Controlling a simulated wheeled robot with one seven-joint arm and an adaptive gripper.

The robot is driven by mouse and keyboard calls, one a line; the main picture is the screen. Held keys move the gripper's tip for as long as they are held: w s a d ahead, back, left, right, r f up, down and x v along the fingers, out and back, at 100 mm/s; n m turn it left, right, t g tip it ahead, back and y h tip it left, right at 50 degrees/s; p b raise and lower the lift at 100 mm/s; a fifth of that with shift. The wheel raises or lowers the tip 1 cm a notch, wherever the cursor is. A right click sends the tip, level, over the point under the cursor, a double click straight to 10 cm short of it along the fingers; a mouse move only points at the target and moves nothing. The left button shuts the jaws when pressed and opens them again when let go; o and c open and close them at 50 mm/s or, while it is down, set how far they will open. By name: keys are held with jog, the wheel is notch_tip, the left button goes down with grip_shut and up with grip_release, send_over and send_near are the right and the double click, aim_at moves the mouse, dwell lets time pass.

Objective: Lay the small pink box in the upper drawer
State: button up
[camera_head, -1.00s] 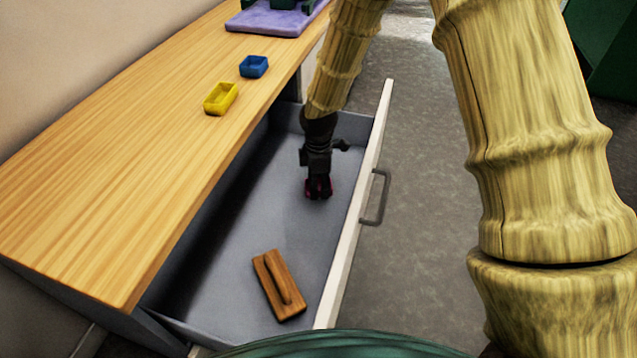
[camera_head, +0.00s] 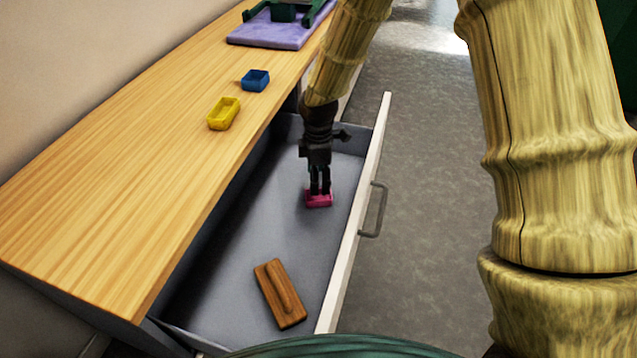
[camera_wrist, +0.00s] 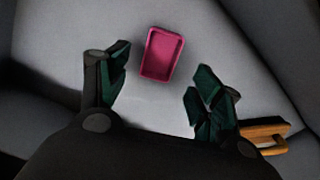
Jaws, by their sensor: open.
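The small pink box (camera_head: 318,201) lies on the floor of the open upper drawer (camera_head: 235,265), towards its far end. In the wrist view the pink box (camera_wrist: 161,54) shows its open top and lies just beyond the fingertips. My gripper (camera_head: 319,186) is directly above the box in the head view. In the wrist view my gripper (camera_wrist: 160,88) has its two dark green fingers spread apart, with nothing between them. The fingers look clear of the box.
A wooden float (camera_head: 280,293) with a handle lies in the drawer's near part. A yellow box (camera_head: 223,113) and a blue box (camera_head: 255,80) stand on the wooden top. A purple mat (camera_head: 270,36) bears a green thing. The drawer front (camera_head: 357,225) has a grey handle.

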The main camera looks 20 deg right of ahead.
jog(key=shift+r+p, duration=0.75)
jog(key=shift+r, duration=1.8)
